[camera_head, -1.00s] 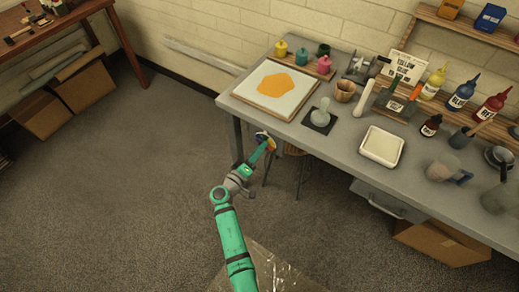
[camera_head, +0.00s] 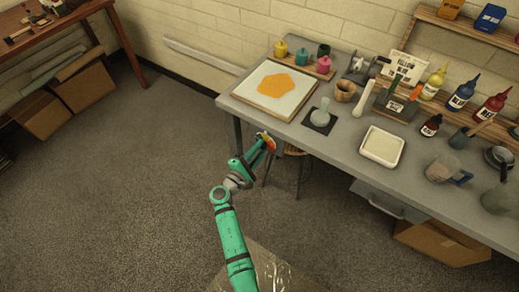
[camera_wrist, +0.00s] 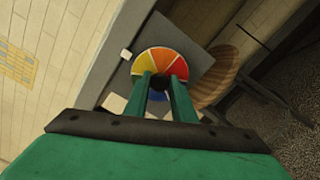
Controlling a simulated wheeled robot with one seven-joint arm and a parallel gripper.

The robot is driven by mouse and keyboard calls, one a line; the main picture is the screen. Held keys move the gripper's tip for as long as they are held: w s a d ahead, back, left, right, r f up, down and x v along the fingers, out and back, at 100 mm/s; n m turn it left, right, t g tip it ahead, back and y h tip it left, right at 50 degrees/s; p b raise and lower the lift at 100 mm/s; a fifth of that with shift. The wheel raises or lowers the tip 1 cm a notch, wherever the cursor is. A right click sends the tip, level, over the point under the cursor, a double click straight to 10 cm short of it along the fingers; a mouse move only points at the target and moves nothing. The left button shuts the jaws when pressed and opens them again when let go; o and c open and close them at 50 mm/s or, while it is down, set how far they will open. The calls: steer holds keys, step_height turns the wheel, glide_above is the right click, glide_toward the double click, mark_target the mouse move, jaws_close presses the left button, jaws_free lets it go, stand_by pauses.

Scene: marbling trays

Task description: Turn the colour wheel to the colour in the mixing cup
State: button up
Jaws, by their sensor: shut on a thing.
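The colour wheel (camera_wrist: 160,62) is a disc of coloured wedges on the near side of the table. In the wrist view its yellow, orange and red wedges face up and a blue part shows below, between my fingers. In the head view a small red and orange part of the wheel (camera_head: 267,140) shows beyond my gripper (camera_head: 262,146). My gripper, also in the wrist view (camera_wrist: 161,84), is shut on the colour wheel, and its fingers hide the wheel's middle.
The grey table (camera_head: 345,152) carries a tray with an orange blot (camera_head: 268,107), a white tray (camera_head: 381,147), bottles and jars. A wooden stool (camera_head: 296,150) stands under the edge near my gripper. The floor at left is open.

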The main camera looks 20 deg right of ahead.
steer(key=n, duration=0.5)
steer(key=shift+n, duration=0.3)
steer(key=n, duration=0.6)
steer(key=shift+w+a+n, duration=0.1)
steer(key=shift+a+n, duration=0.05)
steer(key=shift+n, duration=0.25)
steer(key=o, duration=1)
